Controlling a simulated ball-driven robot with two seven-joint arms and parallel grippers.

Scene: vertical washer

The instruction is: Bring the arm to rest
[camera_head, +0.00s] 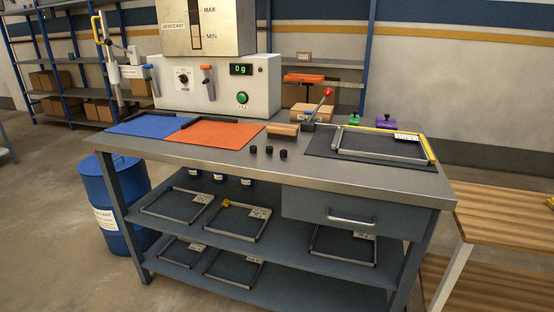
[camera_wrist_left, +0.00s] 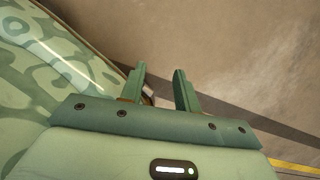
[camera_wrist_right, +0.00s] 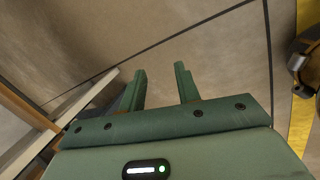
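My left gripper (camera_wrist_left: 160,88) shows in the left wrist view with its two green fingers apart and nothing between them. It hangs over bare floor beside a part of my own body. My right gripper (camera_wrist_right: 160,85) shows in the right wrist view, also with its fingers apart and empty, over the floor. Neither arm shows in the head view. The workbench (camera_head: 270,170) stands in front of me, and neither gripper is seen touching it.
The bench holds a dispenser (camera_head: 262,95), a blue mat (camera_head: 147,123), an orange mat (camera_head: 222,134) and a framed black mat (camera_head: 320,146). A blue barrel (camera_head: 90,185) stands left. A wooden table (camera_head: 500,215) stands right. Floor (camera_head: 50,250) at the left front is clear.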

